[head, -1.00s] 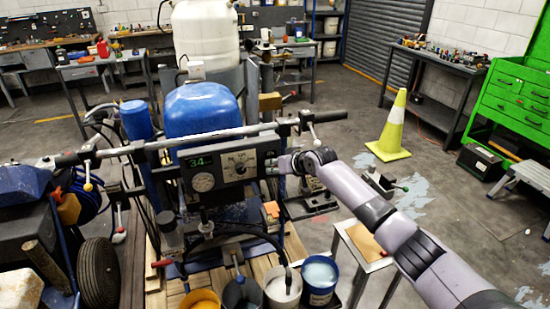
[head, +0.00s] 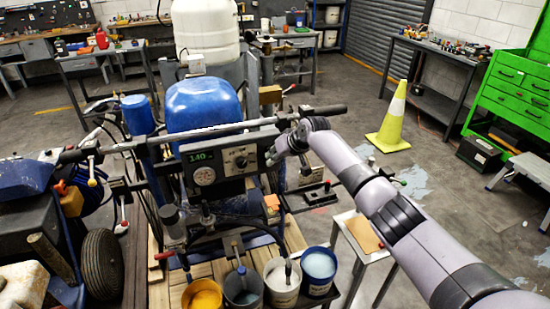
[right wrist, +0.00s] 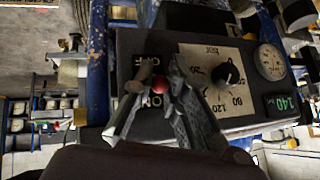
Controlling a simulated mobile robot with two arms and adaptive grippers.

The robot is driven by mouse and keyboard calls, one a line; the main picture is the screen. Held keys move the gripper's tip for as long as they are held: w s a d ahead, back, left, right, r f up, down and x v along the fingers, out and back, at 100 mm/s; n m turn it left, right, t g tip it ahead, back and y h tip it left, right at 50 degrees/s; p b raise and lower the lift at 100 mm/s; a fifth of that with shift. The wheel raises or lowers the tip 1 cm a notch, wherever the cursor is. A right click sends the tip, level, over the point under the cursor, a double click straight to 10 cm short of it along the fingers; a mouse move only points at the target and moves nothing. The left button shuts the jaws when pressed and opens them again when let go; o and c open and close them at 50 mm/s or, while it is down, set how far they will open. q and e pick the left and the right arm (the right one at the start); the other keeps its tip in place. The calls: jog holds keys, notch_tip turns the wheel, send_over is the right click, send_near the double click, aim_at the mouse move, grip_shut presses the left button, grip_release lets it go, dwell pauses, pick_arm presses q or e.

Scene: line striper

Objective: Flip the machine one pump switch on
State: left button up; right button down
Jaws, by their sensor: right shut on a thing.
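The line striper's control panel (head: 225,160) shows below the handlebar in the head view, with a green display reading 140. In the right wrist view, the pump switch (right wrist: 158,81) has a red part and sits beside OFF and ON lettering. My right gripper (head: 277,152) is at the right end of the panel. In the right wrist view its fingers (right wrist: 155,90) are shut on the switch and partly hide it, so its exact lever position is hard to tell. My left gripper is not in view.
The panel also has a pressure dial knob (right wrist: 227,74) and a round gauge (right wrist: 269,62). The handlebar (head: 220,130) runs just above the panel. Several paint buckets (head: 281,284) stand below. A yellow cone (head: 393,118) stands on open floor at the right.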

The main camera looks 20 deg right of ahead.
jog(key=c, duration=1.6)
grip_release()
jog(key=v, duration=1.2)
